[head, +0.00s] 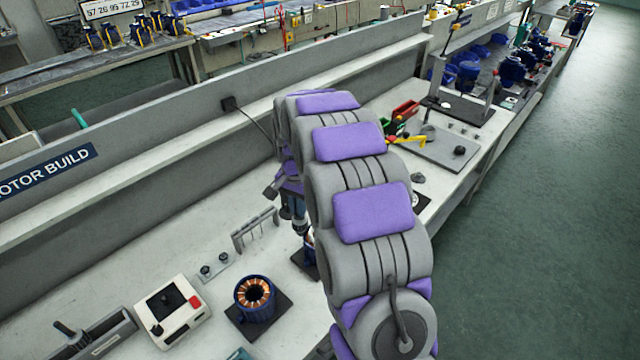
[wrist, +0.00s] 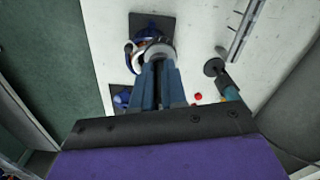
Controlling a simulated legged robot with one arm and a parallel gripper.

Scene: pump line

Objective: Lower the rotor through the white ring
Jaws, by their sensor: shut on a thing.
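My gripper (wrist: 157,64) points down over the bench in the wrist view, its two blue-grey fingers close together on the rotor (wrist: 157,50), which shows as a silvery round part at the tips. The white ring (wrist: 128,50) shows as a pale curve just left of the fingertips. Under them, a blue and copper part sits on a black pad (wrist: 165,22). I cannot tell whether the rotor is inside the ring or above it. In the head view my gripper (head: 294,212) is partly hidden by my arm, and the rotor and ring are not clear there.
A blue stator with copper windings (head: 255,295) stands on a black pad in front. A white box with a red button (head: 168,310) is left of it. A metal rack (head: 255,230) stands close left of my gripper. A teal-handled tool (wrist: 230,88) lies right of the fingers.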

